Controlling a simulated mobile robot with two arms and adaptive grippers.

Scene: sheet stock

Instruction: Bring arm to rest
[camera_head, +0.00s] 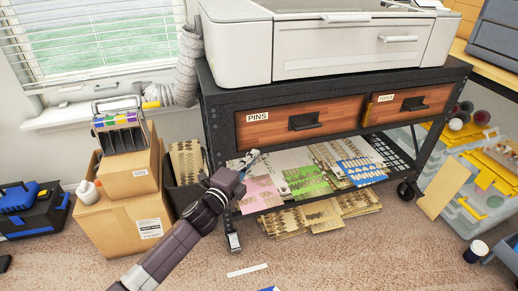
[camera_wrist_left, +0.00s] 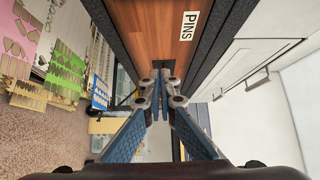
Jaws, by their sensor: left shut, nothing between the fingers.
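My left arm comes in from the lower left in the head view, reaching up and to the right. Its gripper (camera_head: 250,158) is in front of the cart, below the PINS drawer (camera_head: 270,125) and near the lower shelf's left end. In the left wrist view the gripper's two blue fingers (camera_wrist_left: 164,92) meet at their tips with nothing between them. The wooden face of the PINS drawer (camera_wrist_left: 150,35) shows beyond them; I cannot tell whether they touch it. My right gripper is in neither view.
The black cart (camera_head: 350,92) carries a large white machine (camera_head: 360,60). Pink (camera_head: 262,193), green (camera_head: 307,180) and blue (camera_head: 360,171) sheets lie on its lower shelf. Cardboard boxes (camera_head: 118,205) stand left of the arm. A blue-black toolbox (camera_head: 35,212) sits at far left. Carpet in front is mostly clear.

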